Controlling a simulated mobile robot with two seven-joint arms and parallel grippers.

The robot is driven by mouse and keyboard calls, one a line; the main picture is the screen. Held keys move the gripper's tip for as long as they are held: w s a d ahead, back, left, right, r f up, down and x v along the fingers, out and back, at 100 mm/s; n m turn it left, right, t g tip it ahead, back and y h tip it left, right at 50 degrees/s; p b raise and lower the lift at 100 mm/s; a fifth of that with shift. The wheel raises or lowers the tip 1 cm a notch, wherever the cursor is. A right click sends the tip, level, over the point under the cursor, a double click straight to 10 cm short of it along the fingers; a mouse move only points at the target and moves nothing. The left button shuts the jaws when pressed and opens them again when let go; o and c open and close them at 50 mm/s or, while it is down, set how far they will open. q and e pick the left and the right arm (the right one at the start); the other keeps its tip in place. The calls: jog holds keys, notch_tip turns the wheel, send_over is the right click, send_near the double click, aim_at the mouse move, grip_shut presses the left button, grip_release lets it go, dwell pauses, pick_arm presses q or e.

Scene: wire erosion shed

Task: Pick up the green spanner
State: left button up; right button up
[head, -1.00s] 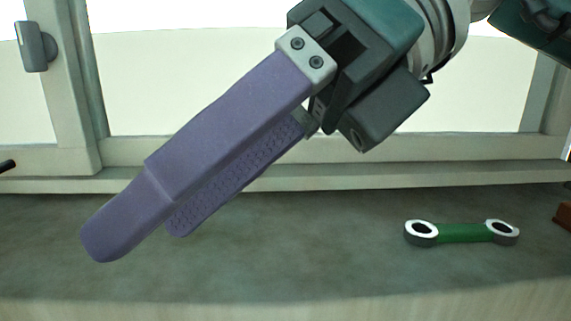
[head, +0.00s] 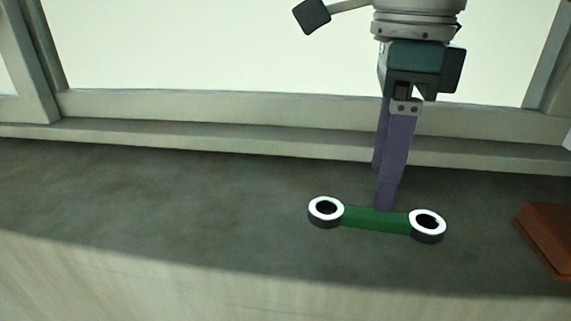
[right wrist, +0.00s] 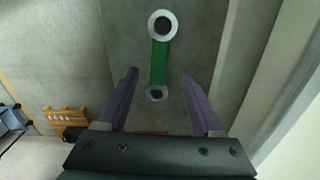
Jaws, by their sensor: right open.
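The green spanner (head: 376,218) lies flat on the grey sill, with a pale ring at each end of its green handle. My right gripper (head: 381,188) points down just above and behind the middle of the handle in the head view. In the right wrist view the spanner (right wrist: 159,64) shows between and beyond the two purple fingers of the right gripper (right wrist: 160,73), which are apart with nothing held. I cannot tell the exact height of the fingertips over the handle. My left gripper is not in view.
The grey sill (head: 190,200) is clear to the left of the spanner. A reddish-brown block (head: 548,238) lies to the right. A window frame (head: 250,107) rises behind the sill. A wooden piece (right wrist: 66,122) shows lower left in the right wrist view.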

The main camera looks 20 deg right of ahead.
aim_at(375, 214)
notch_tip(375, 214, down, 4)
jog(key=p, duration=0.2)
jog(key=shift+s+f+p, duration=0.15)
jog(key=shift+p, duration=0.25)
jog(key=shift+f, duration=0.25)
grip_shut()
jog(key=shift+r, duration=0.1)
